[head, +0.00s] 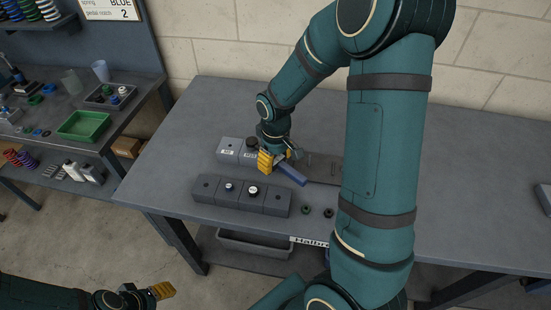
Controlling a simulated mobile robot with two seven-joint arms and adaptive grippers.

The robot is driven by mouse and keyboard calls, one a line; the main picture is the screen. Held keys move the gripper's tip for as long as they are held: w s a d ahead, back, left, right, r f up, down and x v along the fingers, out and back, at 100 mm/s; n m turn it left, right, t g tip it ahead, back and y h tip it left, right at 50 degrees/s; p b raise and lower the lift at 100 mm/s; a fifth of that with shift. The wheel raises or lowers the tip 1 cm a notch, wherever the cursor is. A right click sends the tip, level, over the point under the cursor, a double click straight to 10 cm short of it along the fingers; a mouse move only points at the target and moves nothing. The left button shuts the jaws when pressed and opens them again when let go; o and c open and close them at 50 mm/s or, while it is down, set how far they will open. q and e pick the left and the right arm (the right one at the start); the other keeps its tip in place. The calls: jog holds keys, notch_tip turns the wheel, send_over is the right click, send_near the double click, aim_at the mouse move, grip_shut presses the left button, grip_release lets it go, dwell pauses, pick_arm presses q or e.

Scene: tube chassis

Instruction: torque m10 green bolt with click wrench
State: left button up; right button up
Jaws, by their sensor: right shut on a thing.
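My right gripper (276,159), with yellow fingers, is over the middle of the grey table, shut on a tool with a blue handle (292,174), which looks like the click wrench. The handle sticks out to the lower right; the tool's head is hidden by the fingers. A dark grey block row (208,190) lies in front of the gripper, with small bolt-like parts on top. A small dark green part (305,209) lies to its right; I cannot tell whether it is the M10 green bolt. My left gripper (155,292) is low at bottom left, away from the table; its opening is unclear.
Light grey labelled blocks (228,151) stand just left of the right gripper. A dark flat plate (323,167) lies to its right, partly behind my arm. A small black part (328,212) is near the front edge. A side bench holds a green tray (84,126). The table's left end is clear.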

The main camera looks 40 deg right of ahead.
jog(key=o, duration=1.4)
